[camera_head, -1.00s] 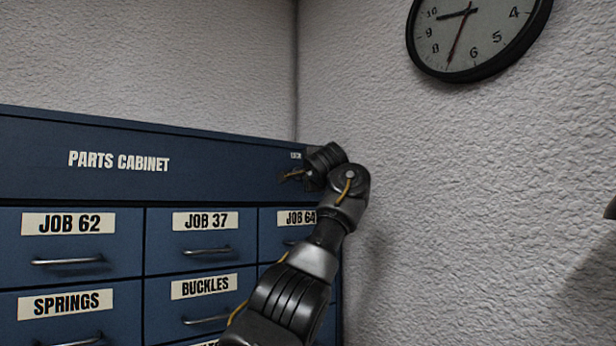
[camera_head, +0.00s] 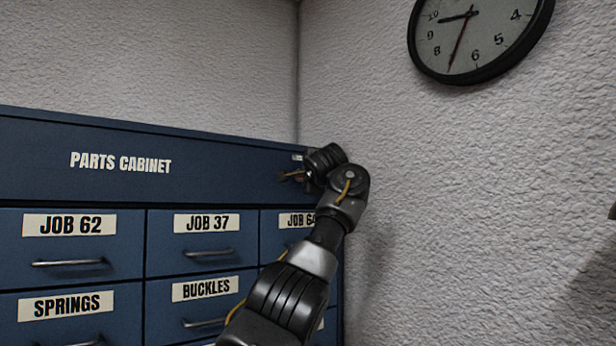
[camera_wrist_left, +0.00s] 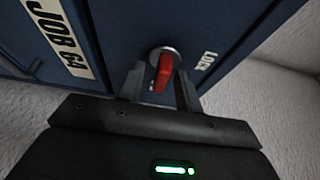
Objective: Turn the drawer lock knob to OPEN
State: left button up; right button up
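The red lock knob (camera_wrist_left: 163,72) sits on a round silver base on the blue parts cabinet (camera_head: 220,180), with a label beside it that seems to read LOCK (camera_wrist_left: 207,60). The knob's red bar points down toward my gripper in the left wrist view. My left gripper (camera_wrist_left: 160,88) is open, one finger on each side of the knob, with small gaps showing. In the head view my left gripper (camera_head: 297,176) is at the cabinet's upper right corner, and my wrist covers most of the knob. My right gripper is not in view.
Labelled drawers with bar handles fill the cabinet front below, including JOB 64 (camera_head: 297,220) close under my wrist. A textured wall (camera_head: 450,190) stands just right of the cabinet. A clock (camera_head: 475,35) hangs high on it.

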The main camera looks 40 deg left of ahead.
pick_arm(q)
jog(key=shift+d, duration=0.1)
jog(key=b+v, duration=0.8)
jog(key=v, duration=0.2)
jog(key=shift+s+d, duration=0.2)
jog(key=shift+a, duration=0.1)
